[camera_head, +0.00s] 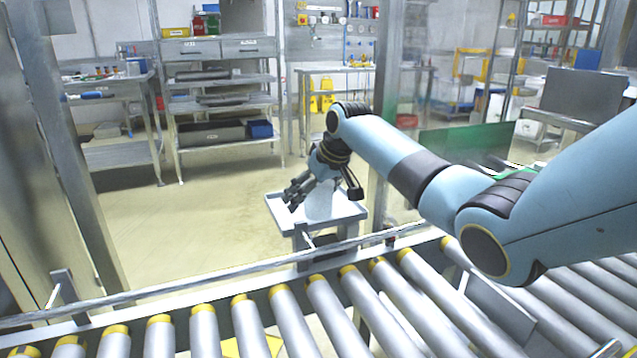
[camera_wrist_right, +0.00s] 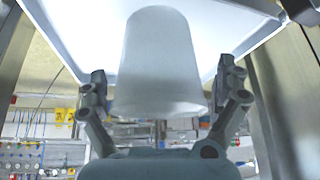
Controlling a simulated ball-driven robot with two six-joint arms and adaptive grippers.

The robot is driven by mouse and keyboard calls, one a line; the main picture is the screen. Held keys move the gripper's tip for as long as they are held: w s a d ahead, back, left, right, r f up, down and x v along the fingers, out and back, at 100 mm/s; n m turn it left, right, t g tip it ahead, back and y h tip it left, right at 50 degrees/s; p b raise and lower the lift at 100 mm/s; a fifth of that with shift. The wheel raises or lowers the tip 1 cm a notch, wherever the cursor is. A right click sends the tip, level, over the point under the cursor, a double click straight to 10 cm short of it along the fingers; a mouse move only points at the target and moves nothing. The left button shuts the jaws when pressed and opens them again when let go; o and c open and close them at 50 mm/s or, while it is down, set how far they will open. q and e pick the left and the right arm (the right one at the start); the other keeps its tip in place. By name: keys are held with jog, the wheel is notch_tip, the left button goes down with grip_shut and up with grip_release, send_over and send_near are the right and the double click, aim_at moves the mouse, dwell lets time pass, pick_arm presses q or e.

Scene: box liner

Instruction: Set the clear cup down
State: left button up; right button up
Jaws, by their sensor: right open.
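The clear cup (camera_head: 321,201) looks whitish and translucent and stands on a small grey stand (camera_head: 345,217) beyond the conveyor. In the right wrist view the cup (camera_wrist_right: 158,62) sits between the fingers, with its one end against the pale stand top (camera_wrist_right: 85,30). My right gripper (camera_head: 318,192) reaches down to the stand around the cup. In the wrist view the right gripper (camera_wrist_right: 165,92) is open, with a gap on each side of the cup. My left gripper is not in view.
A roller conveyor (camera_head: 290,318) with a metal side rail runs across the front. A metal post (camera_head: 382,110) rises just behind the stand. Shelves (camera_head: 215,105) and a workbench (camera_head: 110,115) stand at the back. The floor left of the stand is clear.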

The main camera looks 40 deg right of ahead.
jog(key=p+v, duration=0.3)
jog(key=v, duration=0.8)
jog(key=shift+s+r, duration=0.15)
jog(key=shift+r, duration=0.2)
jog(key=shift+r, duration=0.1)
